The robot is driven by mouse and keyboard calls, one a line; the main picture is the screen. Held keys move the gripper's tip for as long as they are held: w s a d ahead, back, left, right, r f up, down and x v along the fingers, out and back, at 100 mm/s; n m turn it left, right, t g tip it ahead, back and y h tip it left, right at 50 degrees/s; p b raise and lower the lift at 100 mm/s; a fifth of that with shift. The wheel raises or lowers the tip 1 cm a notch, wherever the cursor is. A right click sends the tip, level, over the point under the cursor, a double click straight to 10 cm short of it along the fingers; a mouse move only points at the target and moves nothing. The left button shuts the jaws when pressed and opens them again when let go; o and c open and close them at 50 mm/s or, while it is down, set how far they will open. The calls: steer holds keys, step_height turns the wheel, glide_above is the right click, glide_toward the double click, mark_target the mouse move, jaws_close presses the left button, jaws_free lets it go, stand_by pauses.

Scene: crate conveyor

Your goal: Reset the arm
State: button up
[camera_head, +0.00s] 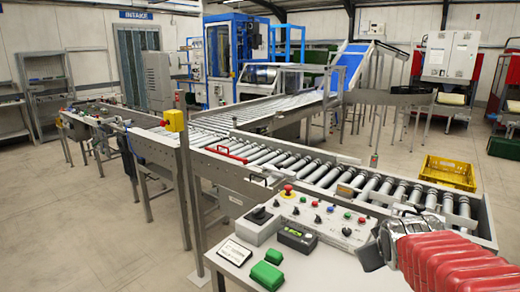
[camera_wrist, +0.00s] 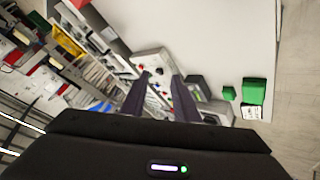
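My arm in its red ribbed sleeve comes in from the lower right of the head view. My gripper (camera_head: 370,250) is at its end, over the right part of the white control table (camera_head: 335,272). In the wrist view my gripper (camera_wrist: 161,76) shows two dark fingers standing apart, with nothing held between them. Beyond the fingers lies the grey control panel (camera_wrist: 150,60) with coloured buttons. The same control panel (camera_head: 330,220) shows in the head view, left of my gripper. The fingertips are small and partly unclear in the head view.
Two green blocks (camera_head: 268,272), a white card (camera_head: 236,252) and a black device (camera_head: 297,237) lie on the table's left part. The roller conveyor (camera_head: 330,175) runs behind the panel. A yellow crate (camera_head: 447,172) is at back right. Open floor (camera_head: 90,230) lies left.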

steer(key=s+a+f+m+g+y, duration=0.1)
steer(key=s+a+f, duration=0.1)
steer(key=s+a, duration=0.4)
steer(key=s+a+f+m+g+y, duration=0.2)
steer(key=s+a, duration=0.3)
steer(key=s, duration=0.8)
steer(key=shift+a, duration=0.4)
steer(key=shift+w, duration=0.1)
